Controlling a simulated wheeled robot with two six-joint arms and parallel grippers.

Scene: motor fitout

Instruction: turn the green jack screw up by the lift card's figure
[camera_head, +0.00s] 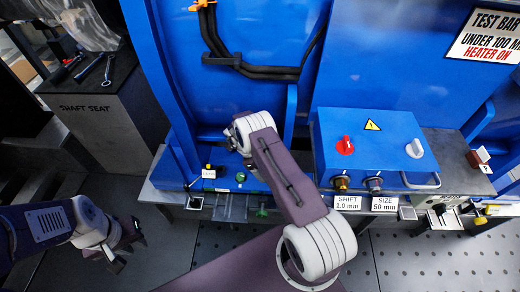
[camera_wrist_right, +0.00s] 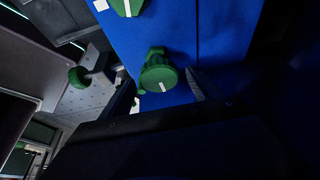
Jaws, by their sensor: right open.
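A green knob with a white mark (camera_wrist_right: 160,78) is in the middle of the right wrist view, against a blue panel. My right gripper (camera_wrist_right: 162,92) is open, with a finger on each side of this knob; I cannot tell whether they touch it. In the head view its fingers are hidden behind my arm. Small green knobs show low on the blue machine (camera_head: 240,177) and below it (camera_head: 262,210); I cannot tell which is the jack screw. A small white card (camera_head: 209,174) is too small to read. My left gripper (camera_head: 131,252) is open and empty at lower left.
A blue box (camera_head: 372,150) with red and white switches stands right of my arm. Cards below it read SHIFT 1.0 mm (camera_head: 347,203) and SIZE 50 mm (camera_head: 384,204). A shaft seat block (camera_head: 95,110) stands at left. The perforated floor at lower right is clear.

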